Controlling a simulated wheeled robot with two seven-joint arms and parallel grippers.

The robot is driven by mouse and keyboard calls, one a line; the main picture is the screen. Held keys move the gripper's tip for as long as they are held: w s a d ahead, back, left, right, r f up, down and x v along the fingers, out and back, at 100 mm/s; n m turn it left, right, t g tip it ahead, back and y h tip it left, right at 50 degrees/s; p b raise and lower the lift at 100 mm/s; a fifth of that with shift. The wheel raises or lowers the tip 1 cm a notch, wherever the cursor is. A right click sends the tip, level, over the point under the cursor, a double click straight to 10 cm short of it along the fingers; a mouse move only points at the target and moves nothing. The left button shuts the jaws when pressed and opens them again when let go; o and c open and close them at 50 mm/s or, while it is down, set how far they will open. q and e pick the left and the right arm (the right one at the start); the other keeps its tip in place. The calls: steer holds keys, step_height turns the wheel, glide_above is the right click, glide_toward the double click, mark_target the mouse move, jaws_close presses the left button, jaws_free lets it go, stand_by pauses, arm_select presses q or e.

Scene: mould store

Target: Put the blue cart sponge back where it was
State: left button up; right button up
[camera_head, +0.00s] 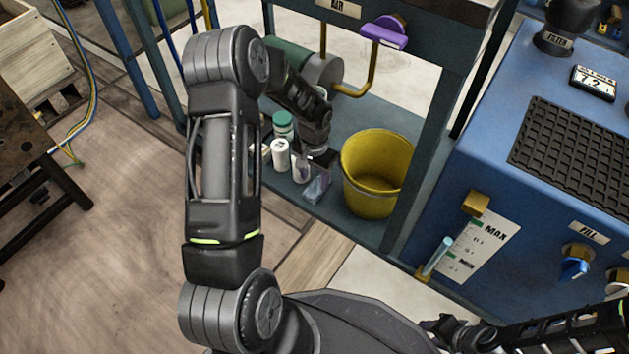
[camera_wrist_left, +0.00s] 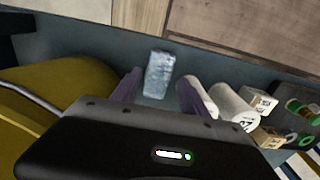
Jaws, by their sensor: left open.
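The blue sponge (camera_head: 317,188) lies on the blue-grey lower shelf, left of the yellow bucket. It also shows in the left wrist view as a pale blue block (camera_wrist_left: 159,75). My left gripper (camera_head: 318,165) is over the shelf, just behind the sponge. In the left wrist view its purple fingers (camera_wrist_left: 158,91) are apart, with the sponge showing in the gap and beyond the tips. The sponge looks free of both fingers. A dark end of my right arm (camera_head: 470,334) shows at the bottom right; its fingers cannot be made out.
The yellow bucket (camera_head: 368,185) stands close to the right of the left gripper. White bottles (camera_head: 280,156) and a green-capped jar (camera_head: 283,122) stand close on its left. Frame posts and a blue machine (camera_head: 540,180) bound the right side. Shelf edge in front is clear.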

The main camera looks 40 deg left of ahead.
mark_target(315, 189)
arm_select(q)
step_height(315, 189, up, 7)
steer(key=p, duration=0.2)
